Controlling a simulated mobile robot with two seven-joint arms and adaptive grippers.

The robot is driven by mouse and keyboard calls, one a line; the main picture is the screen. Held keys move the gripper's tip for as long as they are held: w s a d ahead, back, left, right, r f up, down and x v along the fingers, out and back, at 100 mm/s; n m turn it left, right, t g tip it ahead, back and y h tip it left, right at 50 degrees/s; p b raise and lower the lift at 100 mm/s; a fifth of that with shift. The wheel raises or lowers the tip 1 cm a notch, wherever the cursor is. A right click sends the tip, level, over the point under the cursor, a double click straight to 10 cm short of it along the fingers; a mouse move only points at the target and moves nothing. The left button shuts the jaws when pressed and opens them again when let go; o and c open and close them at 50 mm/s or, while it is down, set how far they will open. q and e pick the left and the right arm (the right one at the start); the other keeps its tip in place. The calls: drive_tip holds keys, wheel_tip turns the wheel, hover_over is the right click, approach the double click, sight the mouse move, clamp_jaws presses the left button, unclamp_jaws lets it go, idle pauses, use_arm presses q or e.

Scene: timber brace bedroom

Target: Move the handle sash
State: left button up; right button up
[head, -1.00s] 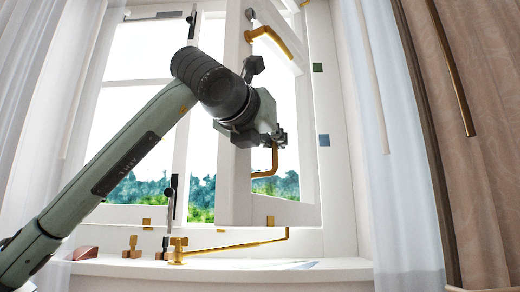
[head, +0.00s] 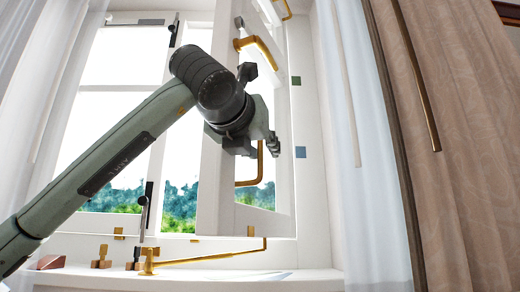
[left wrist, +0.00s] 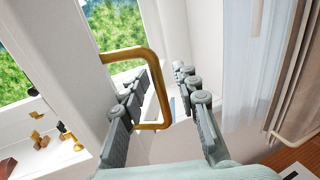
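The open white window sash (head: 217,200) stands swung into the room in the head view. Its brass handle (head: 259,168) shows low on the sash, partly behind my left gripper (head: 274,146). In the left wrist view, the handle (left wrist: 160,85) is a bent brass bar fixed to the white sash frame (left wrist: 82,60). My left gripper (left wrist: 158,82) is open there, with its two fingers well apart. The handle's upright bar appears between the fingers; I cannot tell whether either finger touches it. My right gripper is not in view.
A brass stay (head: 210,255) runs along above the sill. Small brass fittings (head: 103,257) and a reddish wedge (head: 50,262) are on the sill. A sheer curtain (head: 365,130) and brown drape (head: 455,130) hang at right. Another brass handle (head: 258,48) is higher up.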

use_arm(q)
drive_tip(key=v, duration=1.2)
idle(0.5)
